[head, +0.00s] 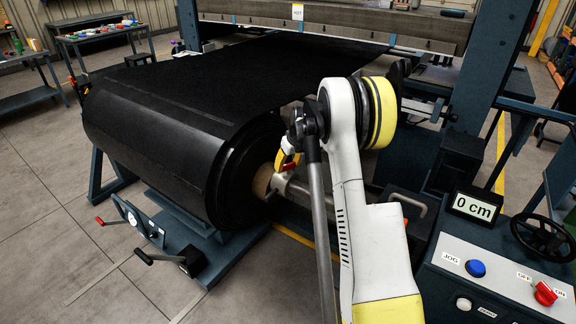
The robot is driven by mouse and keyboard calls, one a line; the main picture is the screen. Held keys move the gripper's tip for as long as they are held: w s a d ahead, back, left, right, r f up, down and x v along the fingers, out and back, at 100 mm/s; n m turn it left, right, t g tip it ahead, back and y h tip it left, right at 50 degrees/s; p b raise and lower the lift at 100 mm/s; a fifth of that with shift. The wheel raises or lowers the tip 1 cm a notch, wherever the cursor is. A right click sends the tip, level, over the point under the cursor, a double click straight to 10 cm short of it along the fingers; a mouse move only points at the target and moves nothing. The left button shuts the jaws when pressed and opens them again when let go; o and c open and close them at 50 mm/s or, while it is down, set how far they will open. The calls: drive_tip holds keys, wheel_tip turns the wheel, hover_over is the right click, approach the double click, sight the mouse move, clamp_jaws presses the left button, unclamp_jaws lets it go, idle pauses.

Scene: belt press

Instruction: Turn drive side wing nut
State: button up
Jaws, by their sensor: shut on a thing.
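The black belt roll (185,150) lies on its stand, its shaft (300,190) sticking out at the near right end. A small red part (288,167), which looks like the drive side wing nut, shows beside the shaft at the roll's end. My gripper (286,160) is at this red part, seen only in part as a yellow and dark piece. It is shut on the part. My arm hides most of the gripper, and the fingertips are too small to make out clearly.
The press frame (490,70) stands behind on the right. A control panel (500,270) with a "0 cm" display (474,207), buttons and a black handwheel (541,238) is at the lower right. Levers (150,250) stick out at the roll stand's front. Floor at the lower left is clear.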

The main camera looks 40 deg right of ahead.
drive_tip(key=m+h, duration=0.1)
drive_tip(key=m, duration=0.2)
drive_tip(key=m+g+h, duration=0.1)
drive_tip(key=m, duration=0.2)
drive_tip(key=m+g+h, duration=0.1)
drive_tip(key=m, duration=0.2)
drive_tip(key=m+g+h, duration=0.1)
drive_tip(key=m, duration=0.2)
drive_tip(key=shift+m, duration=0.4)
idle(0.3)
drive_tip(key=o, duration=1.2)
drive_tip(key=shift+r+p, duration=0.1)
drive_tip(key=shift+p, duration=0.2)
drive_tip(key=v, duration=1.1)
drive_tip(key=shift+r, duration=0.4)
drive_tip(key=shift+a, duration=0.15)
